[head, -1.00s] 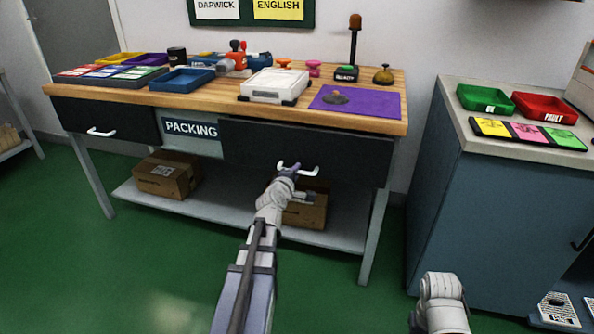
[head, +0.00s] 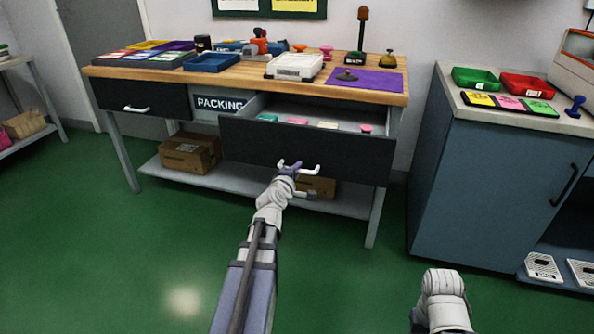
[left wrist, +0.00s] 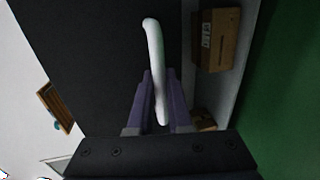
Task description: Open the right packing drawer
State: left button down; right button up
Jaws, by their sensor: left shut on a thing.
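The right packing drawer (head: 303,146) has a dark front and stands pulled out from the wooden packing table (head: 250,83). Several small coloured items show inside it. My left gripper (head: 288,168) is shut on the drawer's white handle (head: 309,170). In the left wrist view the handle (left wrist: 154,60) runs between the two purple fingers (left wrist: 158,105). The left packing drawer (head: 120,97) is shut, with its own white handle.
A cardboard box (head: 189,153) sits on the lower shelf (head: 228,187), with another box behind my left gripper. A blue-grey cabinet (head: 490,185) stands to the right. Green floor in front of the table is clear.

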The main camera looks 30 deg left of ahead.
pick_arm(q)
jog(key=shift+s, duration=0.2)
pick_arm(e)
jog(key=shift+s, duration=0.2)
pick_arm(q)
jog(key=c, duration=1.1)
grip_release()
jog(key=shift+c, duration=0.2)
jog(key=shift+s+d, duration=0.1)
